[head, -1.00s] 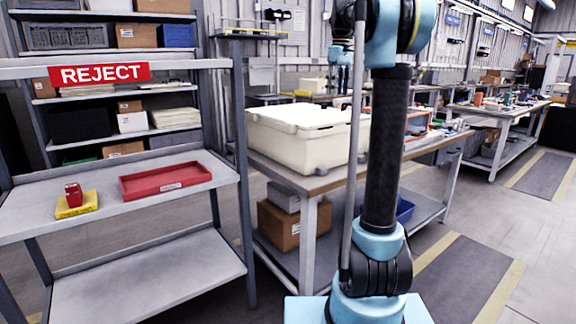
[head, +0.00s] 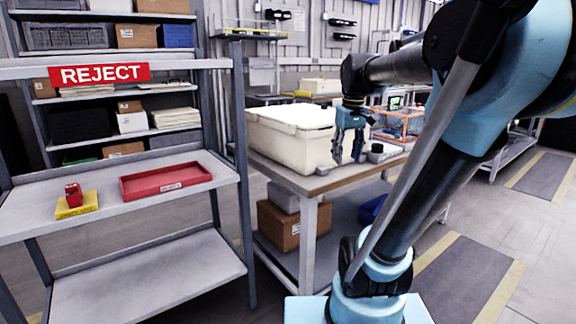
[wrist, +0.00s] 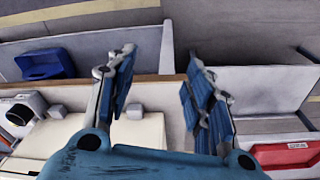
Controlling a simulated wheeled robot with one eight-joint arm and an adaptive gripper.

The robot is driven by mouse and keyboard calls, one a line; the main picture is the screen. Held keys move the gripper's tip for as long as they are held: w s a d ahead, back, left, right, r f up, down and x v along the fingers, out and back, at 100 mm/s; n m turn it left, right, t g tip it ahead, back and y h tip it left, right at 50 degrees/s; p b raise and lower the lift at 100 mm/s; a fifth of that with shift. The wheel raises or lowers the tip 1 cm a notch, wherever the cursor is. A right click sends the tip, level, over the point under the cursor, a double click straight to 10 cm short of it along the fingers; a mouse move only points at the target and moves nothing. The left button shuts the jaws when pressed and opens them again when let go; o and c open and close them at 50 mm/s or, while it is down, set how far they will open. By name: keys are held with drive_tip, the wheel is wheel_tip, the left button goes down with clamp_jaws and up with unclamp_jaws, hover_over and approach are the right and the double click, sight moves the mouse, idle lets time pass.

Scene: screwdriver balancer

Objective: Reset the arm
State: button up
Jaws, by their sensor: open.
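My gripper (head: 347,156) is raised over the workbench, at the right end of the large cream case (head: 285,130). Its blue fingers point down. In the wrist view my gripper (wrist: 155,85) has its two fingers wide apart with nothing between them. Below the gap lie the front edge of the bench and part of the cream case (wrist: 90,140). The bench's wooden top (head: 310,181) shows in front of the case. I cannot tell the exact gap between the fingers and the bench top.
A shelf rack at the left with a REJECT sign (head: 99,74) holds a red tray (head: 180,178) and a yellow block (head: 76,206) with a red item on it. A dark round object (head: 381,152) sits on the bench beside the gripper. A blue bin (wrist: 45,63) is on the lower shelf.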

drive_tip(key=s+f+m, duration=0.1)
drive_tip(key=s+f, duration=0.6)
drive_tip(key=f, duration=0.3)
drive_tip(key=s+f+m+t, duration=0.1)
drive_tip(key=s+f+m, duration=0.1)
drive_tip(key=s+f, duration=0.6)
wheel_tip(320, 180, down, 3)
drive_tip(key=shift+d+r, duration=0.2)
drive_tip(key=shift+s, duration=0.1)
